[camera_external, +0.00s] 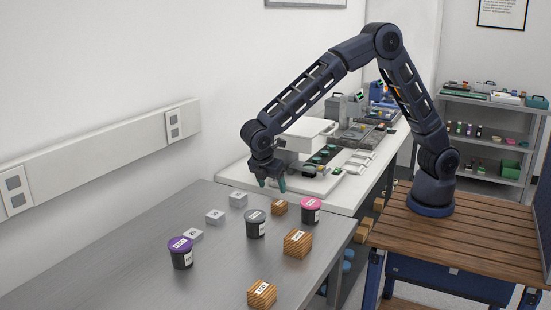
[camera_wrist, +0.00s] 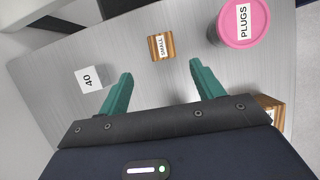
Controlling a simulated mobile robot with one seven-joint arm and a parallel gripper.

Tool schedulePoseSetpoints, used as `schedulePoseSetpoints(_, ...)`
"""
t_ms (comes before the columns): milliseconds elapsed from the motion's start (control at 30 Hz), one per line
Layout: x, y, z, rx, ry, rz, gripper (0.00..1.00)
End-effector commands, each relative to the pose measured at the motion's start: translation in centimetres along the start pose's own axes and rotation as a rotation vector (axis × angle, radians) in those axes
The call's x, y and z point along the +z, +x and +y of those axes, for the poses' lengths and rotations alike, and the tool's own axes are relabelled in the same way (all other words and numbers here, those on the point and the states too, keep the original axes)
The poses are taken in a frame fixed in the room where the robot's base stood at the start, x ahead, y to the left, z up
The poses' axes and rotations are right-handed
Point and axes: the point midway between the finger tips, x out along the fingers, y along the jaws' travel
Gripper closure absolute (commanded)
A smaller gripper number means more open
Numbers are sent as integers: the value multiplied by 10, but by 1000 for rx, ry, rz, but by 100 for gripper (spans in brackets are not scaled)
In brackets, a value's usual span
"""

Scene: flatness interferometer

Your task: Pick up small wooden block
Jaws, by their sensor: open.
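The small wooden block (camera_external: 279,206) stands on the grey metal table, between a grey-lidded jar and the pink-lidded jar. In the wrist view the small wooden block (camera_wrist: 161,46) carries a label reading SMALL and lies ahead of the fingertips, roughly midway between their lines. My gripper (camera_external: 272,183) is above the table's far edge, behind and slightly left of the block. In the wrist view my gripper (camera_wrist: 159,72) shows two green fingers, wide apart and empty, touching nothing.
The pink-lidded PLUGS jar (camera_wrist: 243,24) stands close right of the block. A white cube (camera_wrist: 88,79) marked 40 is to its left. The grey-lidded jar (camera_external: 255,223) and larger wooden blocks (camera_external: 297,243) (camera_external: 262,294) are nearer the camera. The purple-lidded jar (camera_external: 181,252) is left.

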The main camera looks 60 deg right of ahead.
Motion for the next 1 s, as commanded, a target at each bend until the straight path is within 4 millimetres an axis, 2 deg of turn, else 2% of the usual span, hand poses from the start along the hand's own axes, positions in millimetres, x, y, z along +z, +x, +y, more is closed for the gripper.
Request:
schedulePoseSetpoints(300, -1, 41, -1, -1, -3, -3, 34)
schedulePoseSetpoints(633, 1, 65, -2, -1, -2, -2, 34)
schedulePoseSetpoints(900, 4, 99, -5, 0, -1, -2, 34)
schedulePoseSetpoints(1000, 4, 106, -4, 0, -1, -1, 34)
